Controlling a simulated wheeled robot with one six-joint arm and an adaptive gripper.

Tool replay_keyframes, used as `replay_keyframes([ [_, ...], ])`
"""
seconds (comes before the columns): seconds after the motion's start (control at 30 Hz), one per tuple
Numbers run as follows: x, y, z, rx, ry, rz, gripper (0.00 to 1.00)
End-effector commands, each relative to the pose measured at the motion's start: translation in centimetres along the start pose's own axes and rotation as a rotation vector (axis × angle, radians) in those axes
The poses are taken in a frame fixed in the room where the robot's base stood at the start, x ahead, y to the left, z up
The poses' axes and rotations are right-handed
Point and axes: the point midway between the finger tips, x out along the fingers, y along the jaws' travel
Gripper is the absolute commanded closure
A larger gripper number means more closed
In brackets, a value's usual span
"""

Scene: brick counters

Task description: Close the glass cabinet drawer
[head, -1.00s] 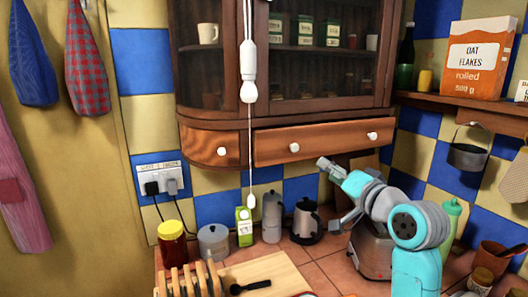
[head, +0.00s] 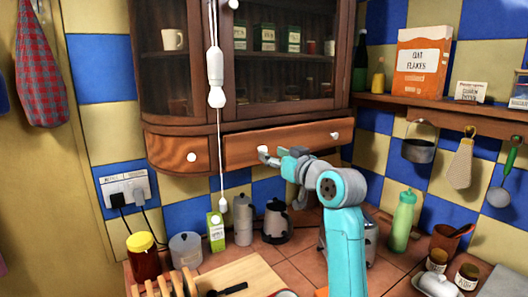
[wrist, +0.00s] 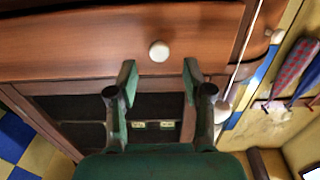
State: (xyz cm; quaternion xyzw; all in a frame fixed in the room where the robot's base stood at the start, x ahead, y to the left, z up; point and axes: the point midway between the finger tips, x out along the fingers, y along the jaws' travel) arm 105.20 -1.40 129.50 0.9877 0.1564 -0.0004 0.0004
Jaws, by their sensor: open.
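The wooden glass cabinet (head: 222,118) hangs on the wall, with cups and tins behind its glass doors. Its wide drawer (head: 300,142) is under the doors and its front seems to stand a little forward of the cabinet. The drawer has two round white knobs, a left knob (head: 262,149) and a right knob (head: 335,135). My gripper (head: 270,157) is in front of the drawer by the left knob. In the wrist view my gripper (wrist: 159,82) is open and empty, with a knob (wrist: 159,51) ahead between its fingers, seemingly apart from them.
A small curved drawer (head: 178,155) sits to the left. A white pull cord (head: 221,150) hangs in front of the cabinet. A shelf (head: 440,112) is to the right.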

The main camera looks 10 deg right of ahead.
Motion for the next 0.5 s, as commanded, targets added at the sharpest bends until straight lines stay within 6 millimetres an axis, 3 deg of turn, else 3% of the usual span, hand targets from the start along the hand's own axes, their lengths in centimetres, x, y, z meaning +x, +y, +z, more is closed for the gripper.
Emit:
replay_keyframes([
  [0.2,3.2,0.0,-0.1,0.001,0.000,0.000,0.49],
  [0.5,4.6,0.0,0.0,0.001,0.000,0.000,0.49],
])
